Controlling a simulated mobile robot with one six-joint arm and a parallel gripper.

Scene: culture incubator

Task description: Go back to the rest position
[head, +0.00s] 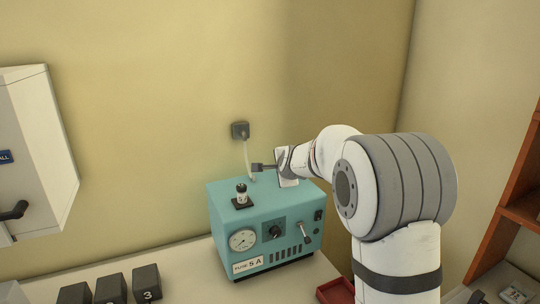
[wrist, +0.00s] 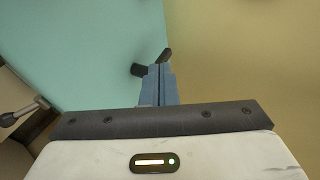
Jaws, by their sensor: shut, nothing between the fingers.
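My gripper (head: 256,167) is in the air above the back part of a teal box (head: 226,203) in the head view. Its fingers point left, toward the wall socket's cord. In the wrist view the blue-grey fingers (wrist: 157,70) lie together, shut and empty. The teal box has a round gauge (head: 242,240), a dark knob (head: 276,231) and a "FUSE 5A" label (head: 248,266) on its front. A small black-and-white cylinder (head: 241,194) stands upright on a dark pad on its top, left of my gripper and apart from it.
A grey wall socket (head: 240,130) has a pale cord (head: 246,158) hanging behind the box. Dark numbered blocks (head: 146,283) stand at front left. A white cabinet (head: 30,150) is at left. A red tray (head: 337,291) lies low by my arm; an orange-brown shelf (head: 520,190) is at right.

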